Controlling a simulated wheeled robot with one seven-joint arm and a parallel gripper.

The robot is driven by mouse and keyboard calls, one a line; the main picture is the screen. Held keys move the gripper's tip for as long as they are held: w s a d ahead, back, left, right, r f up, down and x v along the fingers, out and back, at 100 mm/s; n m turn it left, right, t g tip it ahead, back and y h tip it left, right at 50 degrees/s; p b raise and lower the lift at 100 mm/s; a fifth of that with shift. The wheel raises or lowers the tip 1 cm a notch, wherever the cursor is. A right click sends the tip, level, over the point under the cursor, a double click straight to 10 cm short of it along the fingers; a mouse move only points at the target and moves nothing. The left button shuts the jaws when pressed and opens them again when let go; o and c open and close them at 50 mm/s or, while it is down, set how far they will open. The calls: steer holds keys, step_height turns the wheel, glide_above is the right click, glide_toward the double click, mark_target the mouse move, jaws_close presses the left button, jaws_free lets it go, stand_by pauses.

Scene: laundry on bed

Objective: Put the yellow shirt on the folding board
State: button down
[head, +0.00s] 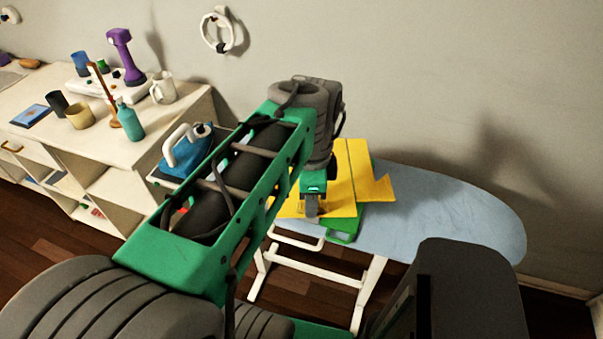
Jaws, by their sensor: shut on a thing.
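The yellow shirt (365,177) lies spread over the green folding board (345,226) on the ironing board, with part of it reaching past the board's right side. The folding board shows mainly at its front edge and a sliver at the back. My gripper (312,212) points down at the shirt's front left part and is shut on the shirt. Its fingertips are small and dark here, and my arm hides the shirt's left and back parts.
The blue ironing board (455,210) is clear to the right. A blue iron (186,155) stands at its left end. A white shelf unit (122,185) at the left holds a teal bottle (129,119), a mug (163,88) and several other things. A wall stands behind.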

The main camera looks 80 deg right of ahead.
steer(key=m, duration=0.3)
steer(key=shift+a, duration=0.15)
steer(key=shift+w+d+m, duration=0.2)
steer(key=shift+m, duration=0.2)
steer(key=w+d+f, duration=0.1)
steer(key=d, duration=0.1)
steer(key=w+d+f+p, duration=0.1)
steer(key=w+d, duration=0.1)
steer(key=w+d+f+p, duration=0.1)
steer(key=w+d, duration=0.1)
steer(key=shift+w+d+f, duration=0.2)
steer(key=shift+d+f, duration=0.1)
steer(key=shift+f, duration=0.1)
steer(key=w+d+f, duration=0.1)
steer(key=f, duration=0.1)
steer(key=w+d+f, duration=0.1)
steer(key=w+d+f+p, duration=0.1)
steer(key=f, duration=0.1)
steer(key=shift+d+f, duration=0.35)
step_height(320, 180, down, 3)
steer(key=shift+d+f+p, duration=0.15)
steer(key=shift+f+p, duration=0.05)
steer(key=shift+p, duration=0.35)
steer(key=shift+f, duration=0.15)
